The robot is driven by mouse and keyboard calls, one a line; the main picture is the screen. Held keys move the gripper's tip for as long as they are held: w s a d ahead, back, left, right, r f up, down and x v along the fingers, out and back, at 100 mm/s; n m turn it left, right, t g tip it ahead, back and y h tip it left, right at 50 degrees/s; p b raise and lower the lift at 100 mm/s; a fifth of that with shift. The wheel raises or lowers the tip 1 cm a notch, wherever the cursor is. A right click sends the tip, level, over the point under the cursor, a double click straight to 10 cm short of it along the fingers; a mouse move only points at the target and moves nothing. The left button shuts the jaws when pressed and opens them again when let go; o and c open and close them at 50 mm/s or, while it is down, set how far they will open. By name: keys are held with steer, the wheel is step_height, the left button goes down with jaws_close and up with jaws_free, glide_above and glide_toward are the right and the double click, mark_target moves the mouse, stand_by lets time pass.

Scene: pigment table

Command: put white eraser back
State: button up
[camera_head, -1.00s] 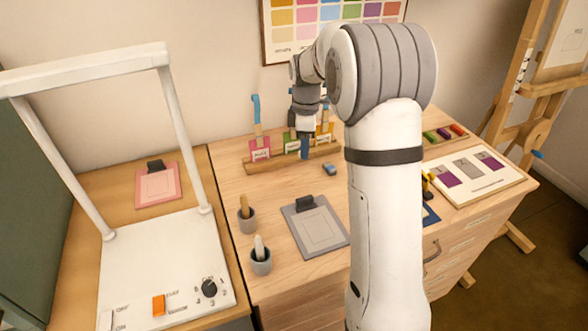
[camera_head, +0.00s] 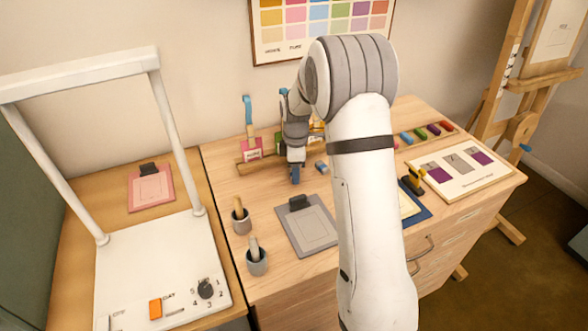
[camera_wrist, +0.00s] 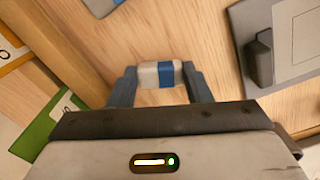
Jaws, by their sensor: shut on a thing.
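The white eraser (camera_wrist: 150,74) has a blue band (camera_wrist: 166,74). In the wrist view it sits crosswise between the two fingertips of my gripper (camera_wrist: 159,78), which is shut on it. In the head view my gripper (camera_head: 296,176) is in front of the wooden rack, behind the grey clipboard. The eraser cannot be made out there, and I cannot tell how high it is above the table. A small blue-grey block (camera_head: 321,167) lies on the table just right of my gripper.
The wooden rack (camera_head: 248,168) with labelled cards stands behind. The grey clipboard (camera_head: 310,231) lies in front, with two small cups (camera_head: 241,224) (camera_head: 257,264) to its left. A pastel tray (camera_head: 428,134) and a swatch board (camera_head: 465,188) lie right.

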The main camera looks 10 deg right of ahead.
steer(key=shift+f, duration=0.25)
steer(key=o, duration=0.9)
steer(key=shift+r, duration=0.1)
steer(key=s+r+m, duration=0.2)
steer(key=s+r, duration=0.1)
steer(key=r, duration=0.5)
steer(key=s+r+m, duration=0.1)
steer(key=s+r, duration=0.1)
steer(key=r, duration=0.6)
steer(key=s+m+t, duration=0.1)
steer(key=s+m, duration=0.3)
steer(key=s, duration=0.4)
steer(key=s+m+t, duration=0.1)
steer(key=s+m, duration=0.3)
steer(key=s, duration=0.5)
steer(key=s+m, duration=0.4)
steer(key=s, duration=0.4)
steer(key=shift+s+a+f+m+t, duration=0.2)
steer(key=shift+s+f+m+t, duration=0.15)
steer(key=shift+s+m+t, duration=0.05)
